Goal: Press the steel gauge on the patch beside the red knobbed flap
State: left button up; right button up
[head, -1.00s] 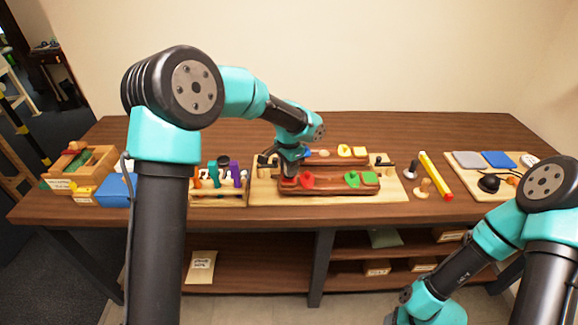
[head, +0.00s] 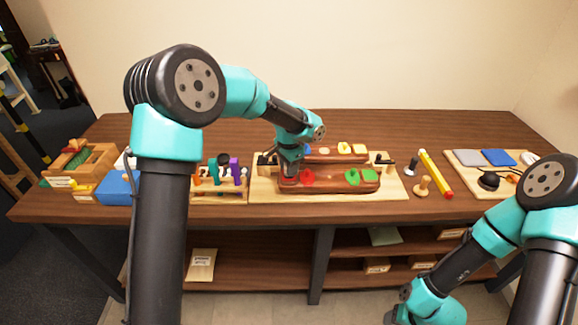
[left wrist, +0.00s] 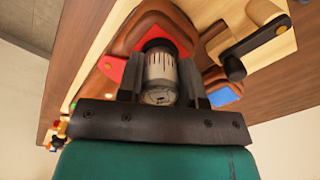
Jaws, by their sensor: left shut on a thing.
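My left gripper (left wrist: 160,85) is shut on the steel gauge (left wrist: 160,70), a short pale cylinder with dark tick marks. In the left wrist view its far end points at the brown leather saddle piece. The red flap (left wrist: 113,68) shows beside the gauge there, partly behind the finger. In the head view my left gripper (head: 289,165) is low over the left end of the front saddle piece (head: 335,186), just left of the red knobbed flap (head: 307,176). The gauge and the patch are hidden there. I cannot tell whether the gauge touches the saddle. My right gripper is not distinguishable.
A green flap (head: 352,177) and green block (head: 369,175) sit farther right on the saddle. The wooden board (head: 392,191) carries clamps at its sides. A tool rack (head: 220,180) stands left; a yellow bar (head: 435,172) and wooden knob (head: 423,187) lie right.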

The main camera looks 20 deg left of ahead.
pick_arm(q)
jog(key=shift+f, duration=0.15)
dwell(0.8)
jog(key=o, duration=0.9)
jog(key=shift+c, duration=0.2)
notch_tip(320, 180, up, 18)
jog(key=shift+f, duration=0.25)
